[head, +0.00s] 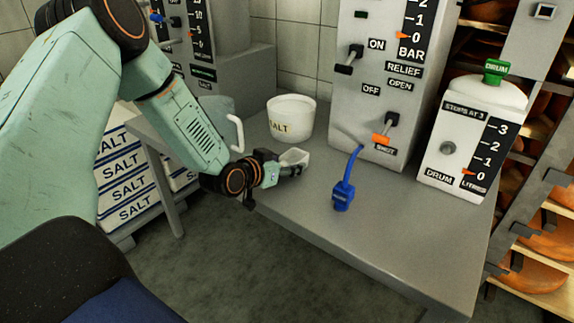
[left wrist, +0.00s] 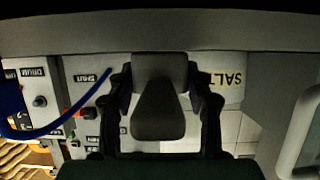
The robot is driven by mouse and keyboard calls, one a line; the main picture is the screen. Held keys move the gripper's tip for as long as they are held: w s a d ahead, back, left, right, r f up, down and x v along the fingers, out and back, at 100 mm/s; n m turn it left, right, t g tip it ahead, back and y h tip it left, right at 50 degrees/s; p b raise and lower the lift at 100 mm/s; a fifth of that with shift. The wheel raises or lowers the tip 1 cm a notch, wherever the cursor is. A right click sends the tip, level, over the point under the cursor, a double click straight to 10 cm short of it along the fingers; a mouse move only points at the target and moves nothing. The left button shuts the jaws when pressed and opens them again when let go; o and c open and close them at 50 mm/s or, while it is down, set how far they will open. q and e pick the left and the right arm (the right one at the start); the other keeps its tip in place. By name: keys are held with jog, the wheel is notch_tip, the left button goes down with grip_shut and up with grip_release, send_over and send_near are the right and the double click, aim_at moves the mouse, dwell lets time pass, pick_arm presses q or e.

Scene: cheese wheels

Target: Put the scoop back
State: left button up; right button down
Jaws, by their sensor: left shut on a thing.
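The scoop (head: 294,157) is small and pale in the head view, at the tip of my left gripper (head: 284,172). My left gripper is shut on the scoop, just in front of the white salt tub (head: 290,119) and over the near left part of the grey table (head: 385,230). In the left wrist view the scoop (left wrist: 158,110) shows as a dark grey shape between the two fingers. The tub's SALT label (left wrist: 229,80) shows to the right there. Whether the scoop touches the table is hard to tell. My right gripper is out of view.
A grey-green jug with a white handle (head: 238,132) stands left of the tub, partly behind my arm. A blue hose nozzle (head: 343,195) lies on the table. A white drum (head: 471,140) stands right of the control panel (head: 385,80). The table's front is clear.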

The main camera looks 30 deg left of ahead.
pick_arm(q)
jog(key=shift+f, duration=0.2)
jog(key=o, duration=1.1)
jog(key=shift+o, duration=0.2)
